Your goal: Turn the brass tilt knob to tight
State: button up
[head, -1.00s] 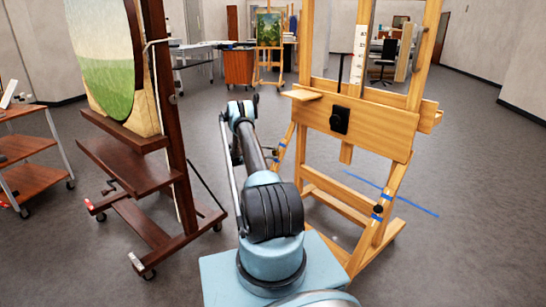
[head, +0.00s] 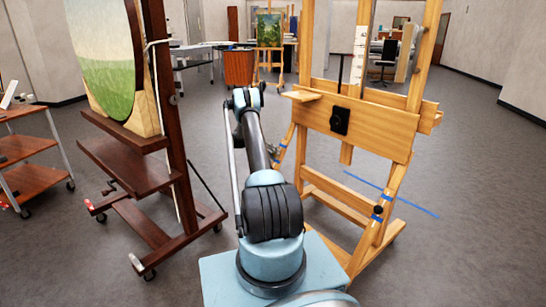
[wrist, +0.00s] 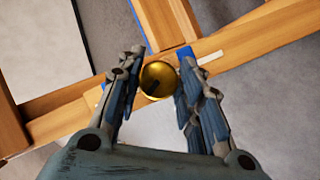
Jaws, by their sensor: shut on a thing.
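The brass tilt knob (wrist: 158,80) is a round, shiny gold disc with a small dark mark on its face, seen in the wrist view. It sits at a joint of the wooden easel's light timbers, among patches of blue tape. My gripper (wrist: 160,66) has one finger on each side of the knob and is shut on it. A short white strip (wrist: 211,57) lies on the timber right of the knob. The light wooden easel (head: 360,130) stands to the right of my arm in the head view. There the knob is not clearly visible.
A dark wooden easel (head: 130,165) with a painted canvas stands close on the left of my arm. A wheeled cart (head: 25,150) is at far left. Open grey floor lies at right.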

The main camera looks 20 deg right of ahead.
jog(key=m+t+y, duration=0.1)
jog(key=m, duration=0.1)
jog(key=m+t+y, duration=0.1)
jog(key=m, duration=0.2)
jog(key=shift+d+m+y, duration=0.1)
jog(key=shift+m+y, duration=0.2)
jog(key=shift+y, duration=0.1)
dwell(0.3)
jog(key=o, duration=1)
jog(key=shift+o, duration=0.2)
jog(key=shift+r, duration=0.15)
jog(key=v, duration=1.1)
jog(key=shift+a+r, duration=0.25)
jog(key=shift+a, duration=0.1)
